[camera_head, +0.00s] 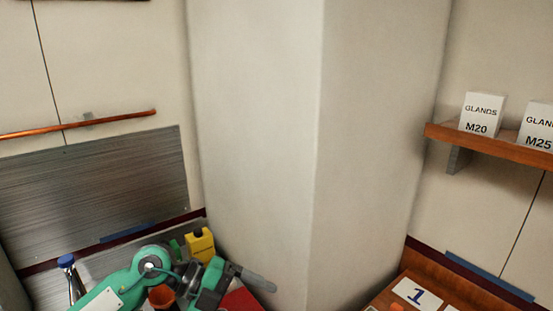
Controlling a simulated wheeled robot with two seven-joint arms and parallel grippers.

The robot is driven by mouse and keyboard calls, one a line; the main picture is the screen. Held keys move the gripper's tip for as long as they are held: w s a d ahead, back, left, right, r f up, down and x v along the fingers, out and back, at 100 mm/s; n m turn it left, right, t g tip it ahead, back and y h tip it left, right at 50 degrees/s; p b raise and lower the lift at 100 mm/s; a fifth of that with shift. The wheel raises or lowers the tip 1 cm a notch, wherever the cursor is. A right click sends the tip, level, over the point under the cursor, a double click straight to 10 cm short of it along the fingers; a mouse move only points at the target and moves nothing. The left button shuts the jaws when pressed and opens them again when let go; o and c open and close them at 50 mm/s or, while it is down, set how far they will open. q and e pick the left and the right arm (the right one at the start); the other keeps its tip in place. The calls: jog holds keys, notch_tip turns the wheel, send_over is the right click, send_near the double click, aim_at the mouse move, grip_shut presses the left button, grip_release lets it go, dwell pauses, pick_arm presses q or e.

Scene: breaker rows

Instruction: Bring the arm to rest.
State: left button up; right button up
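My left arm, green and grey, comes in at the bottom left. Its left gripper (262,281) points right, in front of the foot of the pale column. One grey finger shows clearly; the view does not show whether the fingers are apart. I see nothing held in it. My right gripper is not in view.
A yellow bottle (201,245), an orange cup (161,297) and a blue-capped bottle (70,276) stand near my arm. A red surface (240,300) lies below the gripper. A pale column (318,150) fills the middle. At right are a shelf (485,147) and a card marked 1 (417,294).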

pick_arm(q)
jog(key=s+d+r+n+t+h, duration=0.2)
jog(key=d+r+t+h, duration=0.15)
jog(key=r+h, duration=0.35)
jog(key=w+a+r+n+t+y, duration=0.2)
jog(key=w+a+n+t, duration=0.35)
jog(key=n+t, duration=0.8)
jog(key=s+a+f+n+y, duration=0.2)
jog(key=a+f+n+y, duration=0.5)
jog(key=f+n+y, duration=0.15)
jog(key=s+a+f+n+y, duration=0.1)
jog(key=a+f+n+y, duration=0.6)
jog(key=f+y, duration=0.25)
jog(key=s+a+f+g, duration=0.2)
jog(key=s+f+g, duration=1)
jog(key=s+f, duration=0.8)
notch_tip(320, 180, down, 30)
jog(key=s+g+b, duration=0.1)
jog(key=s+b, duration=0.1)
jog(key=b, duration=0.3)
jog(key=s+a+f+b, duration=0.1)
jog(key=s+f+b, duration=0.1)
jog(key=s+f, duration=0.7)
jog(key=s+a+f+g+b, duration=0.1)
jog(key=s+a+f, duration=0.1)
jog(key=s+f, duration=0.8)
notch_tip(320, 180, down, 6)
jog(key=shift+s+f+g+b, duration=0.2)
jog(key=shift+f+g+b, duration=0.05)
jog(key=shift+g+b, duration=0.1)
